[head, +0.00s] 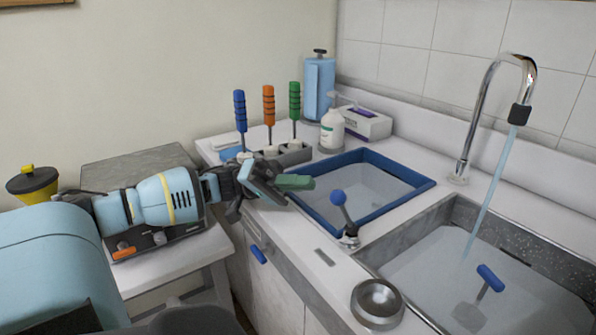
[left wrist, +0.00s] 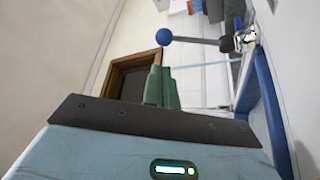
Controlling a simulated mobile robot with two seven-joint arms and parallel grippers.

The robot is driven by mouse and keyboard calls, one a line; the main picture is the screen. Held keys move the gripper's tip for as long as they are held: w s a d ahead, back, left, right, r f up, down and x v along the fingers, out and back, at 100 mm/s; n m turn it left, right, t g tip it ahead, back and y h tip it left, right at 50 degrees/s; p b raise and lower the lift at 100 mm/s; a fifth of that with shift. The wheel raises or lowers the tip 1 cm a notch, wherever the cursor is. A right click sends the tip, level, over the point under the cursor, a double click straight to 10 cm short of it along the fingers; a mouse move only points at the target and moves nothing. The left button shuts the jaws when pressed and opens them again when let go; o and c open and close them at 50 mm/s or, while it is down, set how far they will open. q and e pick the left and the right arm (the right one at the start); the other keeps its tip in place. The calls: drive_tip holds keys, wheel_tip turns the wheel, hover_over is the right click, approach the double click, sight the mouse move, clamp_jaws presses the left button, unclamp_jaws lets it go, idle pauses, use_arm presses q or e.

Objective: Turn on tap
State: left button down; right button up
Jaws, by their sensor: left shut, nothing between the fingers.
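The tap (head: 490,85) is a tall curved chrome spout at the right, and a pale blue stream of water (head: 490,190) runs from its dark nozzle into the steel sink (head: 500,232). A lever with a blue ball knob (head: 338,198) stands tilted on a chrome base at the counter edge of the sink. It also shows in the left wrist view, with its blue knob (left wrist: 164,37) beyond the fingers. My left gripper (head: 297,183) has green fingertips, is shut and empty, and is left of the knob, apart from it. My right gripper is out of view.
A blue-rimmed basin (head: 425,187) lies behind the lever. Three screwdriver-like tools in a grey rack (head: 290,156), a white pump bottle (head: 332,130) and a tissue box (head: 366,124) stand at the back. A round metal bowl (head: 377,303) is at the front.

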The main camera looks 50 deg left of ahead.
sight(331, 201)
use_arm(q)
drive_tip(key=x, duration=0.7)
drive_tip(key=shift+s+a, duration=0.1)
drive_tip(key=s+f+m+p, duration=0.1)
drive_tip(key=s+f+m+g+h+p, duration=0.1)
drive_tip(key=s+m+p, duration=0.1)
drive_tip(key=shift+s+a+f+h, duration=0.1)
drive_tip(key=shift+s+a+h, duration=0.05)
drive_tip(key=shift+s+h, duration=0.15)
idle(0.4)
